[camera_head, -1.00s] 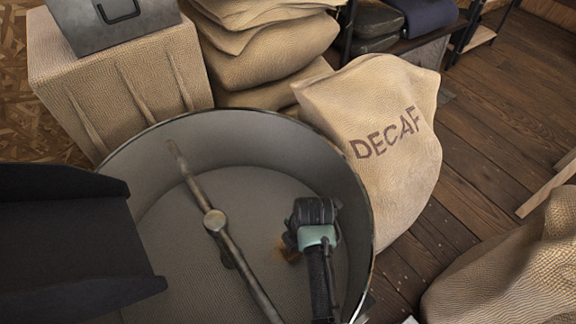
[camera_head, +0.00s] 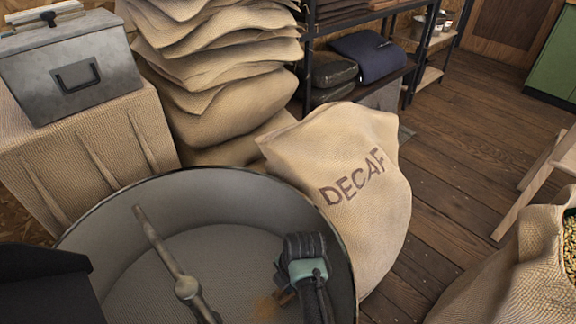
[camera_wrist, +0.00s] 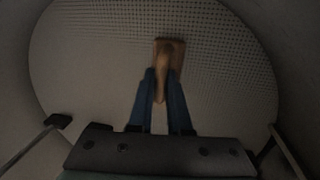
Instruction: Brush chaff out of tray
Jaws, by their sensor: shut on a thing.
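The round metal tray (camera_head: 205,183) fills the lower left of the head view, with a perforated floor and a metal stirring arm (camera_head: 187,287) across it. My gripper (camera_head: 284,296) is low inside the tray at its right side. In the wrist view its two blue fingers (camera_wrist: 163,88) are shut on the wooden handle of a brush (camera_wrist: 165,50). The brush head points at the perforated floor; I cannot tell whether it touches. A faint orange-brown patch, perhaps chaff (camera_head: 265,306), shows on the floor just left of my gripper.
A DECAF sack (camera_head: 350,190) stands close against the tray's right rim. Stacked sacks (camera_head: 215,105) and a metal box (camera_head: 75,75) on a sack-covered block stand behind. A dark chute-like part (camera_head: 45,285) is at lower left. Wooden floor (camera_head: 460,140) is open at the right.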

